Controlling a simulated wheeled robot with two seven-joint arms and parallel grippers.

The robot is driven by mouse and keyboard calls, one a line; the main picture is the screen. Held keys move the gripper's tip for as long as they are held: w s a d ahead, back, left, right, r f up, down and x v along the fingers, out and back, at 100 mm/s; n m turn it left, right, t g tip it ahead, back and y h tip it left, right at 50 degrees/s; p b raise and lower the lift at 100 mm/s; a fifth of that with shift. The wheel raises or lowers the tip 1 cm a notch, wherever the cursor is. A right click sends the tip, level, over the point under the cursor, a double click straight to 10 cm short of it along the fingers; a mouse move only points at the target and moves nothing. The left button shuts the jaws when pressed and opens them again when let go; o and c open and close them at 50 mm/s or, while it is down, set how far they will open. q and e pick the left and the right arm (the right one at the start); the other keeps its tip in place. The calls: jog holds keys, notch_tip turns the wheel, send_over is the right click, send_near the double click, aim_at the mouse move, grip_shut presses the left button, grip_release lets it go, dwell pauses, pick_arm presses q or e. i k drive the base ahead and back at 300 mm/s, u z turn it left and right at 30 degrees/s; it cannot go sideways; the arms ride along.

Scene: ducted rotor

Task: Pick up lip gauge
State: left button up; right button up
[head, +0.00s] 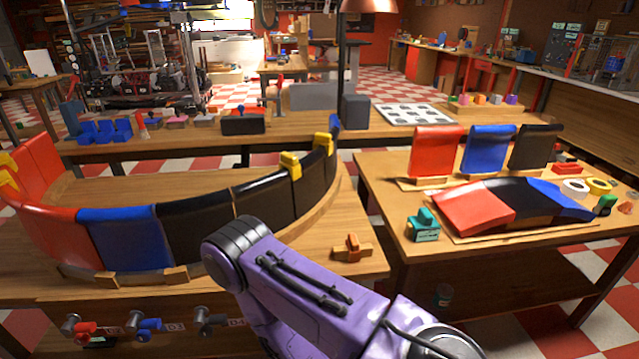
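I cannot tell for sure which object is the lip gauge. A small teal notched block (423,226) stands at the near left corner of the right table. A small orange and brown wooden piece (351,248) lies on the near right part of the left table, beside the curved row of panels. A purple arm link of mine crosses the bottom middle, ending in a dark round joint, and hides part of the left table. Neither of my grippers shows in the head view.
The left table (330,272) carries a curved wall of red, blue and black panels (195,225) with yellow clamps (290,165). The right table (385,190) holds upright panels (437,150), a lying curved assembly (475,207) and tape rolls (598,186). A floor gap separates the tables.

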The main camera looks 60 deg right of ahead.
aim_at(425, 228)
jog(key=u, duration=1.35)
jog(key=k, duration=1.75)
jog(key=z, duration=1.35)
